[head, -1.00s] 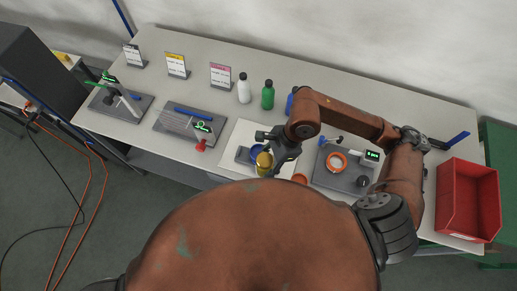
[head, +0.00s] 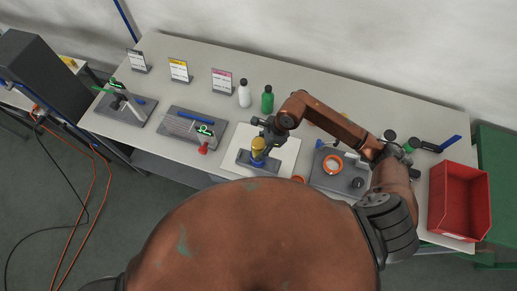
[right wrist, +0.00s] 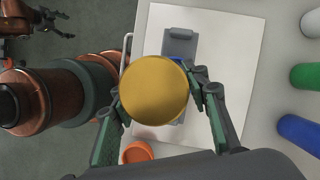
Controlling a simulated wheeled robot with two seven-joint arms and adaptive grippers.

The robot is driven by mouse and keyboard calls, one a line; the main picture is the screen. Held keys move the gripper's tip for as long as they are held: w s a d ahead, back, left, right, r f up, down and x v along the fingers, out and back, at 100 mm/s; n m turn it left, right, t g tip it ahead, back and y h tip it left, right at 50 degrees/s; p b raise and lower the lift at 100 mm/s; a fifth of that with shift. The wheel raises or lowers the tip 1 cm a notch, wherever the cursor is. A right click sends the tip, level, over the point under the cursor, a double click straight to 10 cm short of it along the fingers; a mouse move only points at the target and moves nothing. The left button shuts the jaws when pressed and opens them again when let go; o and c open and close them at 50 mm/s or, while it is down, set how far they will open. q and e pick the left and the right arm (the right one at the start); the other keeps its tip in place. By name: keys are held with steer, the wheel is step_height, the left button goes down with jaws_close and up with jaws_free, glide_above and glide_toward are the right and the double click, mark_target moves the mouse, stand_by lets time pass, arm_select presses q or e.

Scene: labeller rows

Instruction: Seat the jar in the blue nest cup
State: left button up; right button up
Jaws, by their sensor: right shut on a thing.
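The jar (head: 258,147) has a yellow lid (right wrist: 153,89), which fills the middle of the right wrist view and hides the jar's body there. My right gripper (head: 263,138) is shut on the jar, with one finger on each side of it in the right wrist view. The jar is roughly upright over the blue nest cup (head: 256,161) on a grey fixture (head: 243,157). In the right wrist view only a sliver of the blue cup (right wrist: 181,60) shows beside the lid. I cannot tell whether the jar touches the cup. My left gripper (right wrist: 50,20) seems to show at the top left of the right wrist view.
The fixture stands on a white sheet (head: 287,153). To its right lie a grey station with an orange ring (head: 333,163) and a red bin (head: 459,202). White (head: 244,93) and green (head: 267,99) bottles stand behind. Two labeller stations are to the left.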

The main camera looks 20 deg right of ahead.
steer(key=shift+w+f, duration=0.5)
steer(key=shift+f, duration=0.05)
steer(key=f+p, duration=0.1)
steer(key=f, duration=0.1)
steer(key=shift+w+f+p, duration=0.2)
steer(key=shift+f+p, duration=0.2)
steer(key=shift+f, duration=0.4)
steer(key=shift+f, duration=0.15)
steer(key=o, duration=1.4)
steer(key=shift+d, duration=0.1)
